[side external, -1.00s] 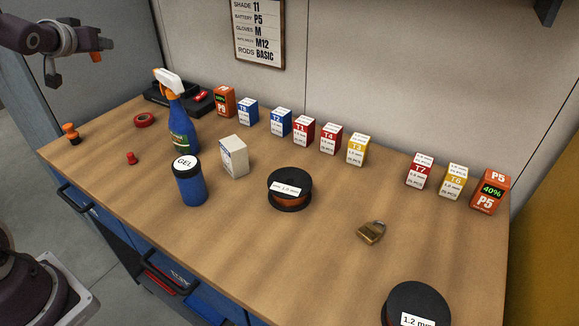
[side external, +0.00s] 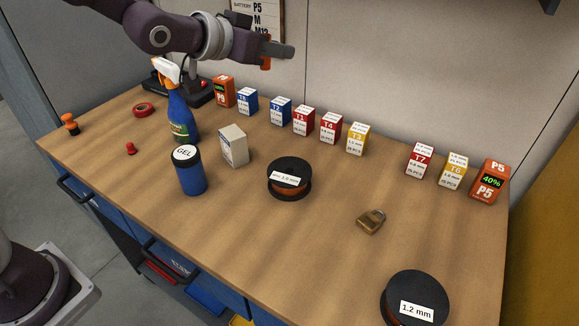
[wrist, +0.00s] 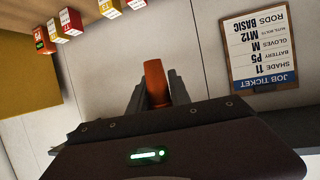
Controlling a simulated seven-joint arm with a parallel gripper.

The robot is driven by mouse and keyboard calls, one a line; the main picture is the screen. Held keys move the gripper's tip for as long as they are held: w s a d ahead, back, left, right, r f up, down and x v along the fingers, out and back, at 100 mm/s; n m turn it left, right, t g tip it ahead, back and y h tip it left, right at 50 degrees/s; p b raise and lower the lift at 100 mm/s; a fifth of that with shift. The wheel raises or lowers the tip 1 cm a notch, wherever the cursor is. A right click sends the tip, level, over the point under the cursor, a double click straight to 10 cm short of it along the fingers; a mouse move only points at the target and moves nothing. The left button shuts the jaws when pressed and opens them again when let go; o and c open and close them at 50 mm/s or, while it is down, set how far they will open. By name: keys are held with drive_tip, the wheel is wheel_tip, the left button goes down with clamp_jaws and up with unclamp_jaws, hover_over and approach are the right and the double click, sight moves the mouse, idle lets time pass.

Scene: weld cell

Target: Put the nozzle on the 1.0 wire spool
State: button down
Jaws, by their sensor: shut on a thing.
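My gripper (side external: 284,52) is high above the back of the bench, in front of the wall, and is shut on an orange nozzle (side external: 265,53). In the wrist view the nozzle (wrist: 156,80) stands between the two dark fingers (wrist: 157,92). The 1.0 wire spool (side external: 289,186) lies flat mid-bench, black-rimmed with copper-coloured wire and a white label whose small print is hard to read. The gripper is well above and behind it, apart from it. A second spool (side external: 415,290), labelled 1.2 mm, lies at the front right.
A blue GEL jar (side external: 190,175), a white box (side external: 233,146) and a spray bottle (side external: 180,115) stand left of the 1.0 spool. Several small boxes (side external: 330,128) line the wall. The bench (side external: 270,245) before the spool is clear.

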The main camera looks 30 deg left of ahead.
drive_tip(key=m+h, duration=0.1)
drive_tip(key=h, duration=0.1)
hover_over(299, 165)
wheel_tip(299, 165, down, 21)
drive_tip(key=shift+f, duration=0.1)
drive_tip(key=shift+g, duration=0.3)
drive_tip(key=c, duration=1.2)
unclamp_jaws()
